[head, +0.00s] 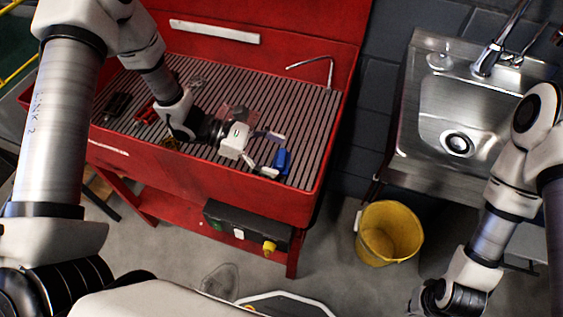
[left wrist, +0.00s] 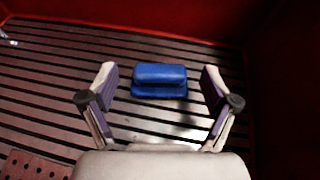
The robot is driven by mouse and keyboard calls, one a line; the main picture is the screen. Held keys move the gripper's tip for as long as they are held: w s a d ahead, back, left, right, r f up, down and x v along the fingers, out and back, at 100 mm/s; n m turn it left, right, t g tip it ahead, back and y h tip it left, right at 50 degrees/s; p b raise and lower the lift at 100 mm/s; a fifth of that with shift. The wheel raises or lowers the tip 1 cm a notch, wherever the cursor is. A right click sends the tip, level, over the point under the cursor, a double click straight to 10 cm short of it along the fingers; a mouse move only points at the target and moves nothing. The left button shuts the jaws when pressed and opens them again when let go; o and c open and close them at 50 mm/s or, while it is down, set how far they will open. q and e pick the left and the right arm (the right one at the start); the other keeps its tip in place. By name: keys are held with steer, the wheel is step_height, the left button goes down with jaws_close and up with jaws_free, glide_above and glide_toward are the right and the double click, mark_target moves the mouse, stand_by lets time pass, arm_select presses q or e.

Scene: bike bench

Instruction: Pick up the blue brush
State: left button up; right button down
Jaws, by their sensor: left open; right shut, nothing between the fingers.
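The blue brush (head: 282,161) lies on the slatted floor of the red bench tray, near its front right corner. In the left wrist view the brush (left wrist: 160,80) shows as a blue block with a raised upper part, lying crosswise between the fingers. My left gripper (head: 273,155) is open, with one finger on each side of the brush. In the left wrist view my left gripper (left wrist: 159,82) shows clear gaps between both fingers and the brush, so it is not gripped. My right arm shows at the lower right, but its gripper is out of the picture.
The red tray (head: 305,205) has raised walls close to the brush. A thin bent metal spout (head: 330,72) stands at the back right. Dark and red small items lie at the tray's left. A steel sink (head: 410,135) and yellow bucket (head: 389,233) are to the right.

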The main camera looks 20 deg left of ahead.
arm_select(q)
steer(key=shift+x, duration=1)
steer(key=shift+r, duration=0.1)
steer(key=c, duration=1.3)
steer(key=shift+o, duration=0.2)
